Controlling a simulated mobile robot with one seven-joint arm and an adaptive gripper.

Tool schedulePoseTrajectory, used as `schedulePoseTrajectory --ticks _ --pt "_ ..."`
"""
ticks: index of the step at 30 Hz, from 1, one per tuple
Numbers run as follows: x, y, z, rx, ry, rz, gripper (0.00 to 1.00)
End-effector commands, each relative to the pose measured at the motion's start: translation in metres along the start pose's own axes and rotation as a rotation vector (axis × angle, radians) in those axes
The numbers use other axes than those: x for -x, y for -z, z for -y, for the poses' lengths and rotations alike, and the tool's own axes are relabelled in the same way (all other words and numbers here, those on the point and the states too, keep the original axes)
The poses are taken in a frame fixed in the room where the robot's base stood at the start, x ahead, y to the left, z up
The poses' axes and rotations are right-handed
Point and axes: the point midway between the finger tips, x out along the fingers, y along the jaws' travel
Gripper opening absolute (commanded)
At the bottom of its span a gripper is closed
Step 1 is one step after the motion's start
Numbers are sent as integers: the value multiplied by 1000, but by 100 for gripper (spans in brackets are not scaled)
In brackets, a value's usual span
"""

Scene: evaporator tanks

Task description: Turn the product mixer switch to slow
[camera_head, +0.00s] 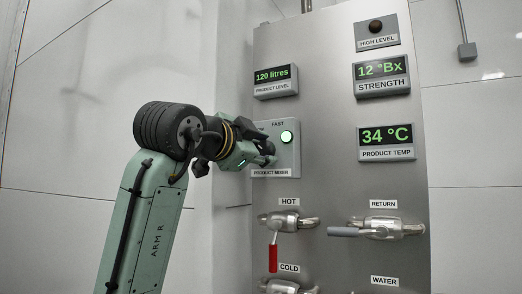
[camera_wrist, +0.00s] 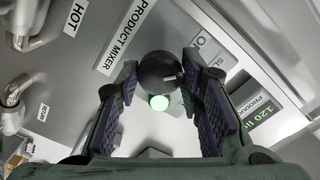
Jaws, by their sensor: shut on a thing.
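The product mixer panel (camera_head: 289,158) is a grey plate on the steel cabinet, with a "FAST" label at its top and a "PRODUCT MIXER" label at its bottom. Its switch is a round black knob (camera_wrist: 160,70) with a short white mark that points to the right in the wrist view. My gripper (camera_head: 266,156) is at the panel from the left and hides the knob in the head view. In the wrist view my gripper (camera_wrist: 161,75) has its two purple-padded fingers closed on either side of the knob. A partly hidden "SLO…" label (camera_wrist: 201,43) shows beyond the knob.
A lit green lamp (camera_head: 287,138) sits beside the knob. The product level display (camera_head: 275,80) is above the panel. The hot valve with its red handle (camera_head: 273,258) and the return valve (camera_head: 375,229) stick out below.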

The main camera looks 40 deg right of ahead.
Motion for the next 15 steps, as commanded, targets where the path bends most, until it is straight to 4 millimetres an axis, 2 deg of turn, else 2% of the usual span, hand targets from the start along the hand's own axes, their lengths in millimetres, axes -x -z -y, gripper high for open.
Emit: schedulePoseTrajectory --ticks 15 --pt "0 1 1 -38 3 -1 7"
